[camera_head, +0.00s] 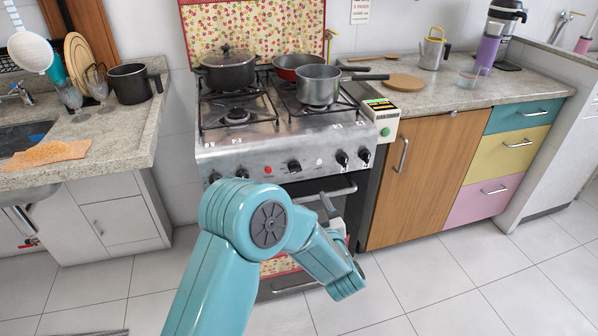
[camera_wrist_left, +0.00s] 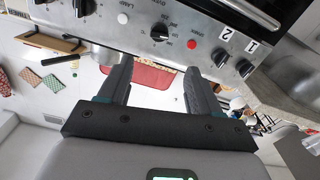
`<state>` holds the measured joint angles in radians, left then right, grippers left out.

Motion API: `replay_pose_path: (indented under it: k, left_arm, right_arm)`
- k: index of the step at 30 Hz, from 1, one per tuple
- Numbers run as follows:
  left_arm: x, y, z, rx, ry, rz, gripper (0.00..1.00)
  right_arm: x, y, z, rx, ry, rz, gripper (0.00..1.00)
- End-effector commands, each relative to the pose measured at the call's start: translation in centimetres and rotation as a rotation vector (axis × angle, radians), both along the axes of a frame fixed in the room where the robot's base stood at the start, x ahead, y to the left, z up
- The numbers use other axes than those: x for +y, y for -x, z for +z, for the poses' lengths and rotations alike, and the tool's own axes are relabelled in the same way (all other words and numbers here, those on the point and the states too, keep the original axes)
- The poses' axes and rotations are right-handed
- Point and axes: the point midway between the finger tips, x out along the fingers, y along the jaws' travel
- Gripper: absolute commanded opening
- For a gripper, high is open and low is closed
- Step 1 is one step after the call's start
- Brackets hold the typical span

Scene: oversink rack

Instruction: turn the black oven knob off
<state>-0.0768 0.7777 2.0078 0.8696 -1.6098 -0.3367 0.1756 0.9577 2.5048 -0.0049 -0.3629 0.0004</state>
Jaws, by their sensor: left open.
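The black oven knob (camera_head: 294,166) is on the stove's front panel, between a red button (camera_head: 268,170) and a white button (camera_head: 318,161). In the left wrist view, which is upside down, the knob (camera_wrist_left: 160,32) has printed marks around it. Its exact setting is too small to read. My left gripper (camera_head: 327,205) is below the panel in the head view, mostly hidden by my teal arm. In the left wrist view, my left gripper (camera_wrist_left: 157,68) is open and empty, its two fingers apart, with the knob beyond the gap and not touched. My right gripper is not in view.
Other black knobs (camera_head: 342,158) sit along the panel. The oven door handle (camera_head: 325,195) juts out below it. A pot (camera_head: 228,70), a red pan (camera_head: 290,62) and a saucepan (camera_head: 318,85) stand on the stove. The tiled floor (camera_head: 410,290) is clear at the right.

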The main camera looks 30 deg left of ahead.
Motion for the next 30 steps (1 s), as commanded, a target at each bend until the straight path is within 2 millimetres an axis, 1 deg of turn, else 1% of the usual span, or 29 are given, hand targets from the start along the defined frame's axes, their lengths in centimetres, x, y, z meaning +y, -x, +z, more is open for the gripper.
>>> replay_pose_path:
  k: [1, 9, 15, 21, 29, 30]
  left_arm:
    - [1.0, -0.8, -0.1, -0.002, 0.000, 0.005, 0.64]
    - [5.6, -5.1, -0.1, -0.003, 0.000, 0.002, 0.64]
    - [8.3, -7.6, -0.1, -0.001, -0.002, 0.000, 0.64]
    - [9.5, -8.7, -0.1, 0.001, 0.000, -0.002, 0.64]
    - [9.7, -8.9, 0.0, 0.001, 0.000, -0.003, 0.64]
    - [9.7, -8.9, 0.0, 0.001, 0.000, -0.003, 0.61]
  right_arm:
    - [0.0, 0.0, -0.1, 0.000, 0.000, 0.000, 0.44]
    - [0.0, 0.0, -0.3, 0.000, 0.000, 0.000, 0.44]
    - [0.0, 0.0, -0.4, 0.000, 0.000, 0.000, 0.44]
    - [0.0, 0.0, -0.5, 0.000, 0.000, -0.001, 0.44]
    - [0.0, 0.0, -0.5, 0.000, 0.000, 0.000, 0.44]
    - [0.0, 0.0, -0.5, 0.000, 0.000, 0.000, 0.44]
